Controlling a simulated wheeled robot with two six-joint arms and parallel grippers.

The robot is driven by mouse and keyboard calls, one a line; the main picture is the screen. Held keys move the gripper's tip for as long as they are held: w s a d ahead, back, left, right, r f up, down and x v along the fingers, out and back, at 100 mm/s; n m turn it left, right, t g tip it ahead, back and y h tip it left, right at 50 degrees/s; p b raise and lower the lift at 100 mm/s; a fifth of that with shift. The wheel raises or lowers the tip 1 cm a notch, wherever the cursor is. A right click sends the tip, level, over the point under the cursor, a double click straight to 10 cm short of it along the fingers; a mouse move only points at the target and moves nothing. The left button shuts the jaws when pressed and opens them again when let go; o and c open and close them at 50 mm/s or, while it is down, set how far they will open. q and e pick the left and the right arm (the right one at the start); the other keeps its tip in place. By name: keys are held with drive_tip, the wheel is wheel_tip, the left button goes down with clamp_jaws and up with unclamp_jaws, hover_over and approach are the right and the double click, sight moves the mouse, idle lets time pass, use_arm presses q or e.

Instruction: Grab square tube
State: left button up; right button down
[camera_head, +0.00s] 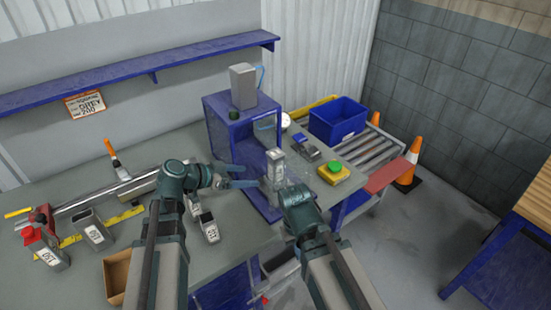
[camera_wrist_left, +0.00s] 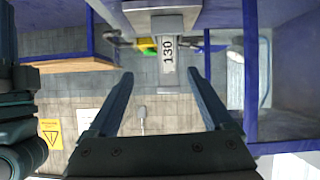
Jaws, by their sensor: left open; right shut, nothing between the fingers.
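A grey square tube (camera_head: 277,168) with a white label stands upright at the open front of the blue box machine (camera_head: 232,130). In the left wrist view the tube (camera_wrist_left: 168,50) reads 130 and lies ahead of the fingers, in line with the gap. My left gripper (camera_head: 246,177) is open and empty, pointing right toward the tube; its spread fingers show in the left wrist view (camera_wrist_left: 162,95). My right gripper (camera_head: 281,186) is shut just below and right of the tube; its fingertips are hard to make out. I cannot tell whether it touches the tube.
Other labelled square tubes stand on the grey table at left (camera_head: 92,230) and beside my left arm (camera_head: 209,228). A cardboard box (camera_head: 117,275) sits at the front edge. A yellow box with a green button (camera_head: 334,171) and a blue bin (camera_head: 338,120) are at right.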

use_arm(q)
drive_tip(key=shift+t, duration=0.4)
drive_tip(key=b+x, duration=0.1)
drive_tip(key=x, duration=0.1)
drive_tip(key=w+b+x, duration=0.1)
drive_tip(key=x, duration=0.2)
drive_tip(key=r+b+x, duration=0.1)
drive_tip(key=x, duration=0.1)
drive_tip(key=shift+w+a+f+b, duration=0.1)
drive_tip(key=shift+w+f+b, duration=0.05)
drive_tip(key=shift+w+b, duration=0.2)
drive_tip(key=shift+w+d, duration=0.2)
drive_tip(key=shift+d, duration=0.1)
drive_tip(key=shift+f, duration=0.1)
drive_tip(key=b+x, duration=0.2)
drive_tip(key=x, duration=0.3)
drive_tip(key=shift+d, duration=0.2)
drive_tip(key=shift+s, duration=0.1)
drive_tip(key=shift+c, duration=0.3)
clamp_jaws()
